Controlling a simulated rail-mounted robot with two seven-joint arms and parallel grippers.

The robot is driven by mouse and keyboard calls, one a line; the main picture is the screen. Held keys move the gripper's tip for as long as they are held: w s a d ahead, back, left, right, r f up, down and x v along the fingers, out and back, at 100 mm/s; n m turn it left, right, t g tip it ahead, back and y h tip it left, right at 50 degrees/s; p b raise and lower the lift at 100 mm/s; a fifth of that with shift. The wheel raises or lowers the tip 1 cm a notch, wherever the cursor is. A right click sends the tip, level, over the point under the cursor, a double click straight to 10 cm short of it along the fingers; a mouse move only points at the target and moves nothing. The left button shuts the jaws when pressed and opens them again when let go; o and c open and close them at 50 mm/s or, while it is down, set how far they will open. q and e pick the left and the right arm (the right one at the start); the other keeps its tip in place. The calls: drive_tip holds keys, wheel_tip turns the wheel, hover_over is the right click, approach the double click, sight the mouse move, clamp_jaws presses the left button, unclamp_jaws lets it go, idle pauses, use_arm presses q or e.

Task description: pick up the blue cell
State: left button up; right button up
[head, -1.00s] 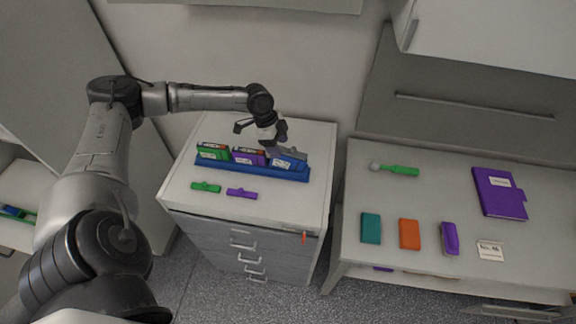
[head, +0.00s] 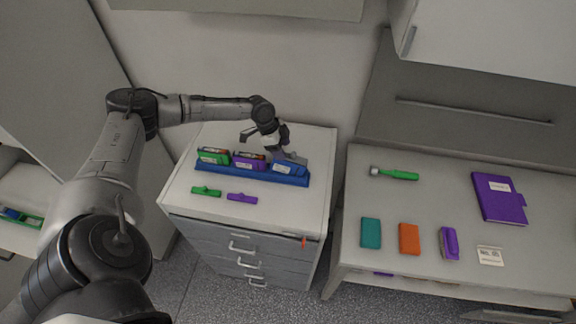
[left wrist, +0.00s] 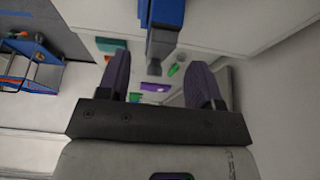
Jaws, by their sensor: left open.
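The blue cell (head: 284,169) sits in the right end of the long blue rack (head: 222,174) on the white cabinet top. My left gripper (head: 289,155) is right over the blue cell and hides its upper part; I cannot tell whether they touch. My right gripper is not in view.
A green cell (head: 213,156) and a purple cell (head: 248,161) fill the rack to the left. A green clip (head: 206,191) and a purple clip (head: 242,198) lie in front.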

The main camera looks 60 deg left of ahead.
sight(288, 155)
use_arm(q)
drive_tip(key=p+x, duration=0.1)
drive_tip(key=x, duration=0.2)
drive_tip(key=shift+w+d, duration=0.15)
drive_tip(key=shift+d, duration=0.1)
drive_tip(key=shift+x, duration=0.9)
drive_tip(key=shift+a, duration=0.1)
drive_tip(key=shift+c, duration=0.3)
clamp_jaws()
